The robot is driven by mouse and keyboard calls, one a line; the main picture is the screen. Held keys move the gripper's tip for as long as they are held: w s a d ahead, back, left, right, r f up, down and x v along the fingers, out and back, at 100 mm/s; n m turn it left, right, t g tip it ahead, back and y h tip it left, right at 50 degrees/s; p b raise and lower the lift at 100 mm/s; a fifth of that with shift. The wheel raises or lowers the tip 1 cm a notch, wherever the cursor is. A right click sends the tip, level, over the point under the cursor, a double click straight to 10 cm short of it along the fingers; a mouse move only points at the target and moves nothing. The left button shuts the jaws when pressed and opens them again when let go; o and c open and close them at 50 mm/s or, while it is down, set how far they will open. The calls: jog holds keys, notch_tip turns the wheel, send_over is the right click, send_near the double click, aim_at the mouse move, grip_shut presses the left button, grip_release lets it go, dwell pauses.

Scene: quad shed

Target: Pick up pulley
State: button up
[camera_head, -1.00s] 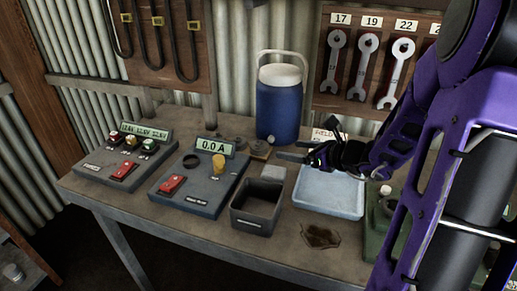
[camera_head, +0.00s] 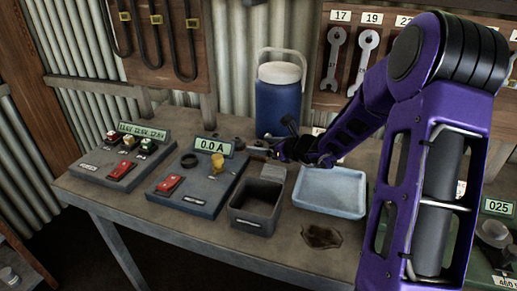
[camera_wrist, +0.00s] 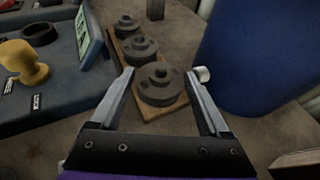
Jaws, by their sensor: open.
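Several dark stepped round pieces that look like pulleys stand in a row on a wooden board (camera_wrist: 176,107) in the wrist view. The nearest pulley (camera_wrist: 158,82) lies between the fingers of my gripper (camera_wrist: 159,74), which is open. I cannot tell whether the fingers touch it or how high they are above it. Two more pulleys, a middle one (camera_wrist: 140,48) and a far one (camera_wrist: 125,26), stand beyond the fingertips. In the head view my gripper (camera_head: 260,151) is over the back of the bench, partly covering the board.
A blue drum (camera_head: 279,106) stands right behind the gripper. The ammeter box (camera_head: 205,185) is on the left, with a dark ring (camera_head: 189,160) on it. A dark open bin (camera_head: 255,207) and a pale blue tray (camera_head: 330,191) are in front.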

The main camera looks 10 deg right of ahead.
jog(key=c, duration=1.2)
